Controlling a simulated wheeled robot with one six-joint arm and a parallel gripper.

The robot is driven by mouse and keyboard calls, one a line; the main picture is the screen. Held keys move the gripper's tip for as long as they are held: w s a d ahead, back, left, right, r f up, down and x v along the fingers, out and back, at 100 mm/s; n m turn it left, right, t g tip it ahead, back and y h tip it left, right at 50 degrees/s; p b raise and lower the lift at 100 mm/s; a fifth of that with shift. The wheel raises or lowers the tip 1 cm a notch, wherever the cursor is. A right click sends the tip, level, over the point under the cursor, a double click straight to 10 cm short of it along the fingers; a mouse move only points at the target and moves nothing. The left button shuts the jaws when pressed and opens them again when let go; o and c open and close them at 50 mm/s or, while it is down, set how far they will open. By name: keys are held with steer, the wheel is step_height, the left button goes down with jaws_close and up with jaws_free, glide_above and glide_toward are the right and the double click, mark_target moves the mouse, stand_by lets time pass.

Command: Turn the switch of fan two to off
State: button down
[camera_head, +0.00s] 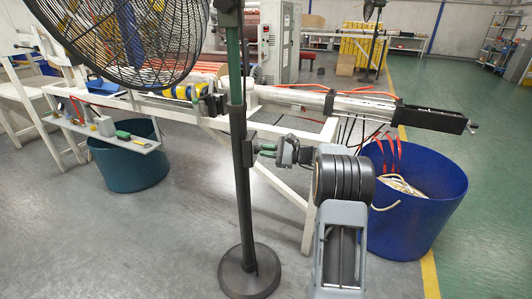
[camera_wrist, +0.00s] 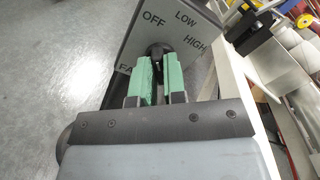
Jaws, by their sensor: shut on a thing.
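The switch panel (camera_wrist: 130,35) is grey and marked OFF, LOW and HIGH, with a partly hidden "FA" label. Its black knob (camera_wrist: 157,52) sits in the middle of the panel. My gripper (camera_wrist: 160,75) has green finger pads on either side of the knob and is shut on it. Which mark the knob points to is hard to tell. In the head view, my gripper (camera_head: 264,147) reaches left to the dark pole (camera_head: 243,180) of a standing fan (camera_head: 120,35), where the switch box (camera_head: 253,143) is mounted.
The fan's round base (camera_head: 249,271) stands on the grey floor. A white frame table (camera_head: 285,187) is behind it. A blue tub (camera_head: 415,205) stands at right and a teal tub (camera_head: 125,165) at left. Another fan (camera_head: 374,8) is at the back.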

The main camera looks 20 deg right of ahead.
steer(key=shift+f, duration=0.1)
steer(key=c, duration=1.2)
jaws_free()
steer(key=p+v, duration=0.2)
steer(key=v, duration=1.2)
steer(key=shift+a+p, duration=0.1)
steer(key=shift+p, duration=0.25)
